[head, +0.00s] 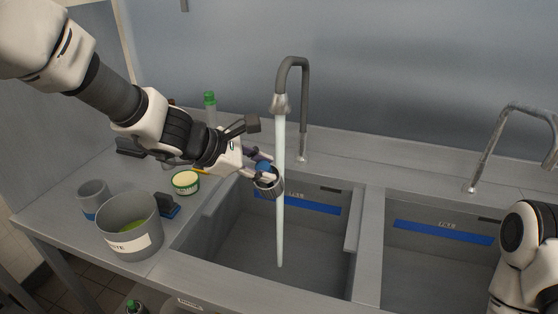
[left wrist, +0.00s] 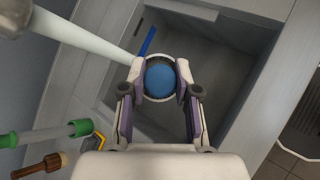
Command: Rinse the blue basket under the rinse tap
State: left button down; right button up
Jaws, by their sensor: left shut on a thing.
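The blue basket (head: 268,186) is a small grey-rimmed cup with blue inside. My left gripper (head: 262,170) is shut on it and holds it above the left sink basin (head: 318,257). In the left wrist view, the basket (left wrist: 160,79) sits between the two fingertips (left wrist: 160,76). The rinse tap (head: 292,75) is a grey gooseneck, and a pale water stream (head: 280,235) falls from it into the left basin. The stream passes at the basket's right edge in the head view; I cannot tell whether they touch. My right gripper is outside the frames.
A waste bucket (head: 127,247), a grey cup (head: 95,198), a green-and-white tub (head: 186,183) and a blue-based brush or block (head: 167,206) stand on the left counter. A green-capped bottle (head: 210,105) is behind. A second basin and tap (head: 492,140) are right.

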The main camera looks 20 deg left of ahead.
pick_arm(q)
jog(key=shift+r, duration=0.1)
jog(key=s+r+p, duration=0.1)
jog(key=s+r, duration=0.3)
jog(key=s, duration=0.1)
dwell(0.5)
jog(key=shift+a+f, duration=0.1)
dwell(0.4)
